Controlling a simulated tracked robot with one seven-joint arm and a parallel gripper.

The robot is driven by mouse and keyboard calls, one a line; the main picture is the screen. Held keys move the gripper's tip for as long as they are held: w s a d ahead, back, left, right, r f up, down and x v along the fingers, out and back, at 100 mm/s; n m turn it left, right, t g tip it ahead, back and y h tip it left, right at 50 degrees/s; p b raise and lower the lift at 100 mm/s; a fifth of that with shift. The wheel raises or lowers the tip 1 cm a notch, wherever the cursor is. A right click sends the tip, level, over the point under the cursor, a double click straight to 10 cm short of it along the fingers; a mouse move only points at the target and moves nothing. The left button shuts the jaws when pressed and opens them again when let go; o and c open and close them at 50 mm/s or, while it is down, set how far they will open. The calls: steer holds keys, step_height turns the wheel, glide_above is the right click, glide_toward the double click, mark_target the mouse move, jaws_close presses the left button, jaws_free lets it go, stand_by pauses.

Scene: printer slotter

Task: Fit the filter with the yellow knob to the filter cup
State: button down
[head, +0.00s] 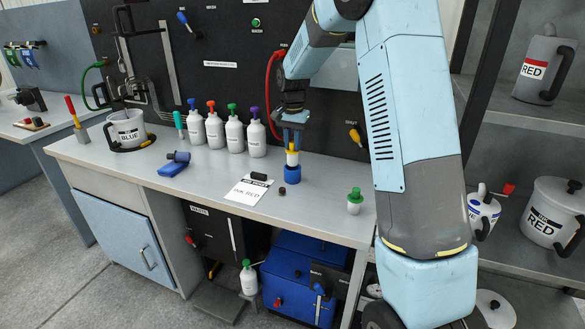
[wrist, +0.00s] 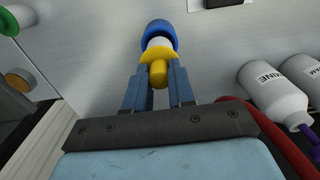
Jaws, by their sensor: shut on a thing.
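The filter with the yellow knob (head: 292,158) has a white body and stands upright at the bench's right half. My gripper (head: 291,137) points down from above and is shut on the yellow knob (wrist: 158,72). The blue filter cup (head: 292,175) is on the bench directly under the filter. In the wrist view the white body lines up with the blue cup (wrist: 157,28) and covers part of it. The two appear to meet, but how deep the filter sits in the cup cannot be told.
A small white piece with a green knob (head: 354,201) stands to the right. A small dark cap (head: 283,191) and a job ticket (head: 247,193) reading "INK RED" lie to the left. Several white bottles (head: 256,137) stand behind left, with a red hose (head: 271,95) nearby.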

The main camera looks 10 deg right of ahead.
mark_target(293, 157)
steer(key=shift+f, duration=3)
stand_by(0.8)
steer(key=c, duration=0.9)
jaws_free()
steer(key=shift+o, duration=0.2)
steer(key=shift+r, duration=0.1)
step_height(293, 157, up, 13)
steer(key=shift+f, duration=0.2)
steer(key=shift+s+r, duration=0.1)
steer(key=shift+r, duration=0.45)
steer(key=s+d+r+n+t, duration=0.15)
steer(key=s+r, duration=0.25)
steer(key=s, duration=0.5)
steer(key=s+d+r+n+t, duration=0.15)
steer(key=s+r, duration=0.25)
steer(key=s, duration=0.6)
steer(key=s+d+r+n+t, duration=0.15)
steer(key=s+r, duration=0.25)
steer(key=s, duration=0.5)
steer(key=s+f+n+t, duration=0.1)
steer(key=s+f+n, duration=0.1)
steer(key=s, duration=0.9)
steer(key=shift+s+d+f, duration=0.3)
steer(key=shift+d+f, duration=0.05)
steer(key=shift+f, duration=0.35)
